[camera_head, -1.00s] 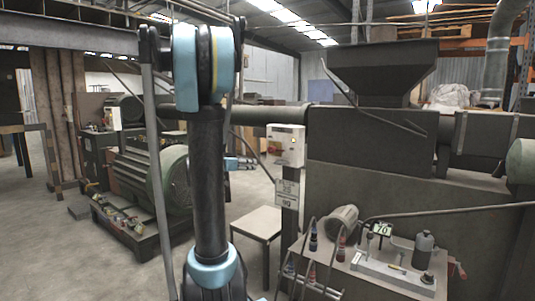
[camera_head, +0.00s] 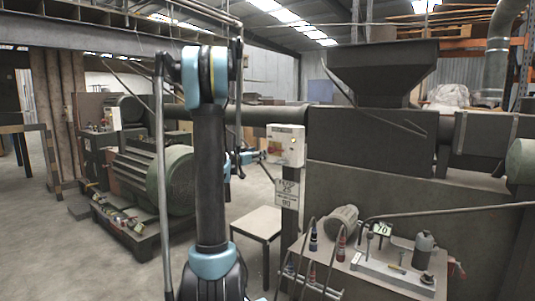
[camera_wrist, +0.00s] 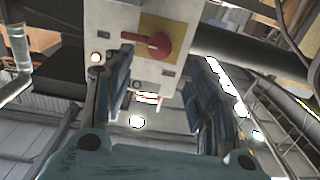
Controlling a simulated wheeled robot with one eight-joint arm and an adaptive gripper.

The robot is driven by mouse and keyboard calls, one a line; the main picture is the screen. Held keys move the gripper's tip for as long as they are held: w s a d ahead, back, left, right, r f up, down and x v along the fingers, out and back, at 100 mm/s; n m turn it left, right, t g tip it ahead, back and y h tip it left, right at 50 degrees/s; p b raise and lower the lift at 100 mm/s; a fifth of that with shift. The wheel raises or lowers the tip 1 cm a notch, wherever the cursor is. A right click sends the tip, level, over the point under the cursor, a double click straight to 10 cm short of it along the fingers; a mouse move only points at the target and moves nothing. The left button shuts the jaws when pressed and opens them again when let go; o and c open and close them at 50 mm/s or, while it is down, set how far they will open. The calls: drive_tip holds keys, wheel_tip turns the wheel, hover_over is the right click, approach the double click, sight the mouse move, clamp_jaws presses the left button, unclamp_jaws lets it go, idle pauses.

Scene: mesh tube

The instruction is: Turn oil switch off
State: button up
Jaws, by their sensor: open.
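The switch box (camera_head: 285,145) is a pale box on a post right of my arm in the head view. In the wrist view the box (camera_wrist: 112,22) fills the upper middle. Its red rotary switch (camera_wrist: 148,45) sits on a yellow plate and points sideways. My gripper (camera_wrist: 167,62) is open and empty. Its two dark fingers stand left and right of the red switch in the picture, and I see no contact. In the head view my gripper (camera_head: 261,155) is at the left side of the box and the switch is small there.
A sign with numbers (camera_head: 287,192) hangs below the box. A small table (camera_head: 257,222) stands left of the post. A large dark machine with a hopper (camera_head: 380,70) is at right. A bench with bottles and tools (camera_head: 380,265) is at lower right. A green motor (camera_head: 178,180) is at left.

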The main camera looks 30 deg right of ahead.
sight(269, 150)
drive_tip(key=x, duration=0.9)
drive_tip(key=shift+w+d, duration=0.1)
drive_tip(key=shift+d, duration=0.15)
drive_tip(key=shift+c, duration=0.4)
drive_tip(key=c, duration=1)
